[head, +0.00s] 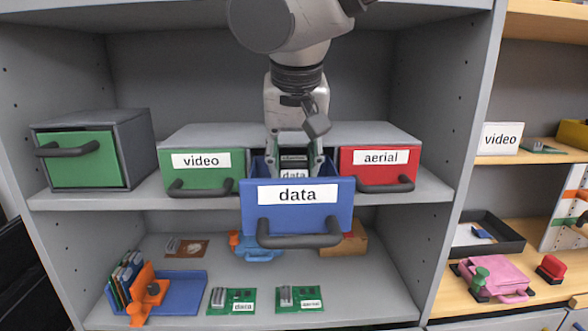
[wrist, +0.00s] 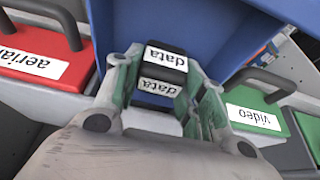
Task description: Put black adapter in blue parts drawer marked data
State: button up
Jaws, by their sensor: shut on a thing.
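The blue parts drawer (head: 298,213) marked "data" is pulled out from the middle of the shelf unit, between a green and a red drawer. Its blue inside (wrist: 185,25) shows in the wrist view. My gripper (head: 293,166) points down into the open drawer, behind its front panel. In the wrist view my gripper (wrist: 165,72) is shut on the black adapter (wrist: 166,61), which has white "data" labels showing on two sides. The adapter is within the drawer's opening; its lower part is hidden, so I cannot tell whether it touches the drawer floor.
A green "video" drawer (head: 200,172) and a red "aerial" drawer (head: 380,169) flank the blue one, both shut. A green-fronted box (head: 85,158) stands further left. The lower shelf holds green boards (head: 232,301) and a blue tray (head: 185,290). A bench is at right.

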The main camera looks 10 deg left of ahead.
jog(key=shift+f, duration=0.75)
jog(key=shift+f, duration=0.1)
jog(key=o, duration=1)
jog(key=shift+s+r, duration=0.1)
jog(key=shift+r, duration=0.3)
jog(key=v, duration=1.1)
jog(key=shift+s+r, duration=0.2)
jog(key=shift+d, duration=0.1)
